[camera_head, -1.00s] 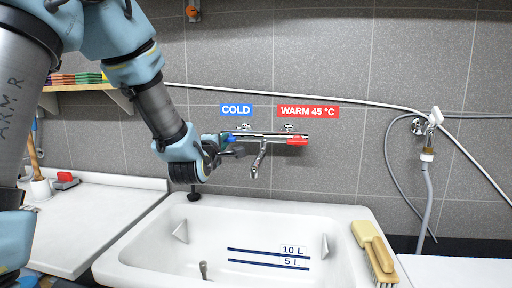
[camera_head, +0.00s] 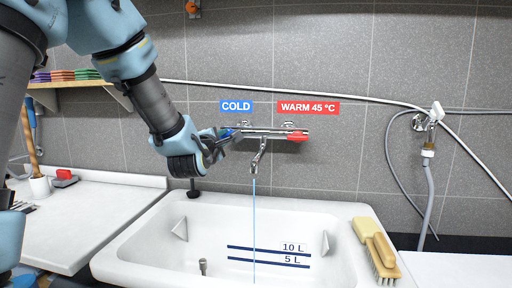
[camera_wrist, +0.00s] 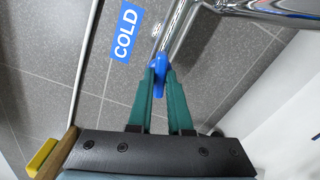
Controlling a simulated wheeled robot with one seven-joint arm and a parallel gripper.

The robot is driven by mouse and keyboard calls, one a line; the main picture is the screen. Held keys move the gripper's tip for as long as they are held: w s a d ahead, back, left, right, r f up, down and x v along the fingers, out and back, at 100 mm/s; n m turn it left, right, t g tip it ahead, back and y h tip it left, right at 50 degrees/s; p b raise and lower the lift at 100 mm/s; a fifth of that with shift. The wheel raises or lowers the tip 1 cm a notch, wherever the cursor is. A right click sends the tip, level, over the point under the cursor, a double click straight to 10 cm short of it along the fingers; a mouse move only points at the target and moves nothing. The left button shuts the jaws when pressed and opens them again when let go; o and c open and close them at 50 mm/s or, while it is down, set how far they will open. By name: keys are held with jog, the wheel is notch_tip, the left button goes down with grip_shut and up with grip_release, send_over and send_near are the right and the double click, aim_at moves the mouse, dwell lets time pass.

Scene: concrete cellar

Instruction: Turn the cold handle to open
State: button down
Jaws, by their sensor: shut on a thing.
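The blue cold handle (camera_wrist: 159,68) is at the left end of the chrome wall tap (camera_head: 262,133), under the blue COLD label (camera_head: 236,106). My gripper (camera_head: 222,138) reaches it from the left. In the wrist view, the two green fingers of my gripper (camera_wrist: 159,77) are shut on the blue handle. In the head view the gripper largely hides the handle. The red warm handle (camera_head: 297,136) is at the tap's right end, under the red WARM 45 °C label (camera_head: 308,108). A thin stream of water (camera_head: 254,220) falls from the spout (camera_head: 256,163).
A white sink (camera_head: 140,222) with 10 L and 5 L marks is below the tap. A brush (camera_head: 381,257) and a sponge (camera_head: 366,230) lie on its right rim. A grey hose (camera_head: 429,195) hangs at the right. A white counter (camera_head: 85,215) is at the left.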

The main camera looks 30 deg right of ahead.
jog(key=shift+n, duration=0.5)
jog(key=shift+f+n+b, duration=0.15)
jog(key=shift+n+b, duration=0.3)
jog(key=shift+n, duration=0.45)
jog(key=n, duration=0.2)
jog(key=shift+n, duration=0.4)
jog(key=shift+n+b, duration=0.35)
jog(key=shift+n, duration=0.35)
jog(key=n, duration=0.3)
